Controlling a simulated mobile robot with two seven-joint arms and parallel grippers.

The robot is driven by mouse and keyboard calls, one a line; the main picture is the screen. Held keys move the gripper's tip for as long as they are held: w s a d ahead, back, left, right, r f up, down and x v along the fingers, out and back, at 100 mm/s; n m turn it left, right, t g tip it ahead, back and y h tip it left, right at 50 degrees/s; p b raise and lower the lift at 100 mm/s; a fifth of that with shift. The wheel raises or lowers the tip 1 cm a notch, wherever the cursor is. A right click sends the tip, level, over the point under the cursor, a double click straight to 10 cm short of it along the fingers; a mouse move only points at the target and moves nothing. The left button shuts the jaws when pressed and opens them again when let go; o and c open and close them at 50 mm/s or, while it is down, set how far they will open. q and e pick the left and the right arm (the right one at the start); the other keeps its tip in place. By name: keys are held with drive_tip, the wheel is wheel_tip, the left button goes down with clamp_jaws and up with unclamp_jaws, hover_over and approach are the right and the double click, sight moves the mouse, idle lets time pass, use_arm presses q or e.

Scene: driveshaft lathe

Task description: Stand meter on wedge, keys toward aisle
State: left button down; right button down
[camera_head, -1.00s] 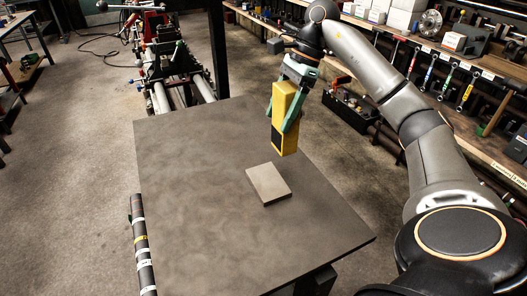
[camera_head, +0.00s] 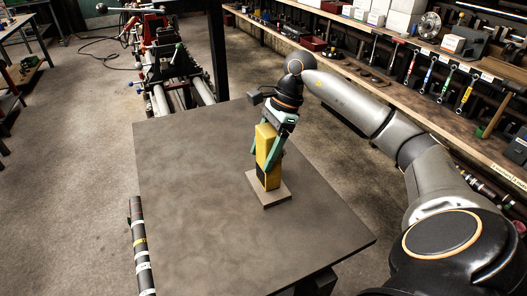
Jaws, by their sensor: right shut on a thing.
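The yellow meter (camera_head: 264,146) with a dark lower part stands about upright at the grey wedge (camera_head: 275,201), with its bottom end at the top of the wedge. I cannot tell whether it rests its weight there. My right gripper (camera_head: 267,157) is shut on the meter, its green fingers on either side of it. The wedge is a flat grey block lying on the dark table (camera_head: 200,215). The meter's keys cannot be made out. My left gripper is not in view.
The tabletop around the wedge is clear. The lathe (camera_head: 175,70) stands behind the table. A bench with hanging tools (camera_head: 445,85) runs along the right.

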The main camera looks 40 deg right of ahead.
unclamp_jaws()
drive_tip(key=shift+r, duration=0.1)
drive_tip(key=p+v, duration=0.1)
drive_tip(key=v, duration=1.1)
